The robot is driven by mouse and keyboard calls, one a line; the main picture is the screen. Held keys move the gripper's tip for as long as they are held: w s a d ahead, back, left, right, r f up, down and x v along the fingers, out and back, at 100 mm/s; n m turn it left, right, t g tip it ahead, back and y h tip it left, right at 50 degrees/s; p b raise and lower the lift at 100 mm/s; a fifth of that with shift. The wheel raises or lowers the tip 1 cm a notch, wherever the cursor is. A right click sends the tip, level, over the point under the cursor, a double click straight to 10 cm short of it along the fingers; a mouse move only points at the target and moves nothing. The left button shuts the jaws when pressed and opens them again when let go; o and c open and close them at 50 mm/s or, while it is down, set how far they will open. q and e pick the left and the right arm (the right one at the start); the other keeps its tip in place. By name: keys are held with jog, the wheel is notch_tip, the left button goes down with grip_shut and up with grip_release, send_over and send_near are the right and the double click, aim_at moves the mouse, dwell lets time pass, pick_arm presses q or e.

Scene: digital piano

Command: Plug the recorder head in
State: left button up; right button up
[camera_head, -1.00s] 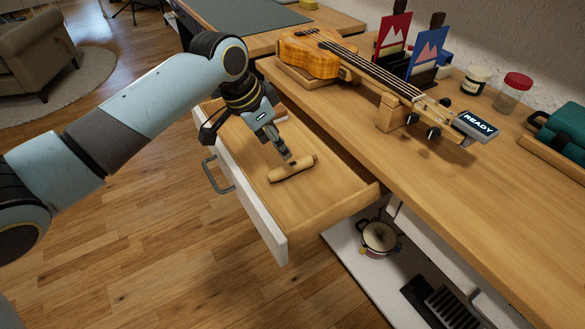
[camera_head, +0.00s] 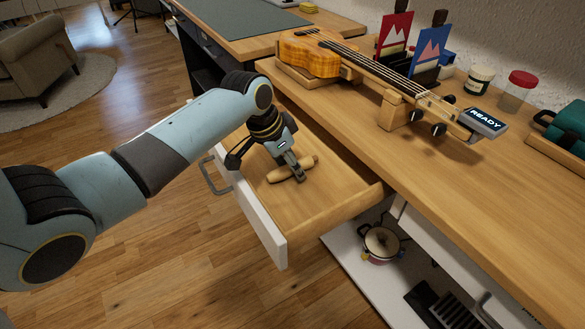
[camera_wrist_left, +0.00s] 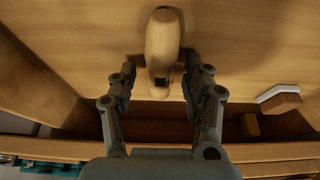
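The recorder head (camera_head: 280,175), a light wooden tube with a dark window, lies flat on the floor of the open drawer (camera_head: 330,212). In the left wrist view the recorder head (camera_wrist_left: 163,42) lies lengthwise, its windowed end between my fingers. My left gripper (camera_head: 297,174) is low in the drawer at the recorder head. In the left wrist view the left gripper (camera_wrist_left: 160,66) is open, one finger on each side of the recorder head, with gaps showing. My right gripper is not in view. No other recorder part can be made out.
On the counter (camera_head: 450,180) are a ukulele (camera_head: 312,56) on a wooden stand, a READY display (camera_head: 484,120), upright cards, jars and a green case (camera_head: 567,130). A pot (camera_head: 381,243) sits below. The counter's front is clear.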

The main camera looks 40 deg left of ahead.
pick_arm(q)
grip_shut()
jog(key=shift+r, duration=0.1)
